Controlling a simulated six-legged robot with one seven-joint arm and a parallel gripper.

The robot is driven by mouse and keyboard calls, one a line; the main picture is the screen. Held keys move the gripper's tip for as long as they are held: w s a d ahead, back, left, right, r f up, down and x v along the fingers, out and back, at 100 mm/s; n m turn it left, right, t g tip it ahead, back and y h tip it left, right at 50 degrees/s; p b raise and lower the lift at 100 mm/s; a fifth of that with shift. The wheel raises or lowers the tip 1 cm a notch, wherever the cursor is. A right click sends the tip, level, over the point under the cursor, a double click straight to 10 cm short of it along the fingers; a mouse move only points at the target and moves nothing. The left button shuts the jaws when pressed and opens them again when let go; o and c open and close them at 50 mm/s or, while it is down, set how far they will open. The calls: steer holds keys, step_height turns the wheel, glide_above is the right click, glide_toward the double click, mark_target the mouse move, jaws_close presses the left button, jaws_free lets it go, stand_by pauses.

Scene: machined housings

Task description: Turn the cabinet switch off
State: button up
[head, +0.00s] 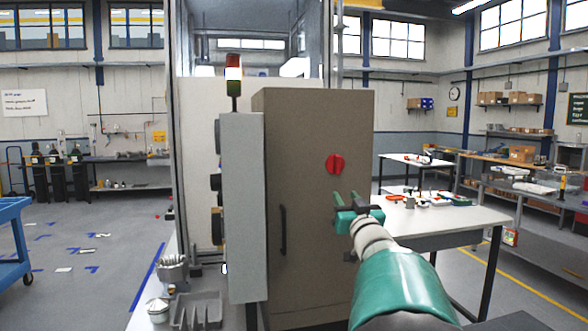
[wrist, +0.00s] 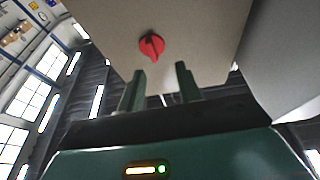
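The cabinet switch (head: 335,164) is a red rotary knob on the upper right of the brown-grey cabinet (head: 325,250) in the head view. In the wrist view the red switch (wrist: 152,46) shows beyond and above my fingers, its ridge standing nearly upright. My green gripper (head: 350,200) is in front of the cabinet, below and slightly right of the switch. In the wrist view my gripper (wrist: 160,85) has its two fingers apart with nothing between them. It appears clear of the switch.
A black handle (head: 283,230) is on the cabinet's left part. A grey panel box (head: 245,210) with a signal tower (head: 233,80) stands just left. A white table (head: 440,218) with small parts is at right. Grey trays (head: 198,310) lie at lower left.

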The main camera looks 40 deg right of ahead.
mark_target(339, 165)
steer(key=shift+n+t, duration=0.3)
steer(key=shift+t, duration=0.2)
steer(key=x, duration=0.4)
steer(key=s+d+x, duration=0.1)
steer(key=x, duration=0.4)
steer(key=d+r+x, duration=0.1)
steer(key=x, duration=0.3)
steer(key=shift+s+d, duration=0.15)
steer(key=shift+s, duration=0.05)
jaws_close()
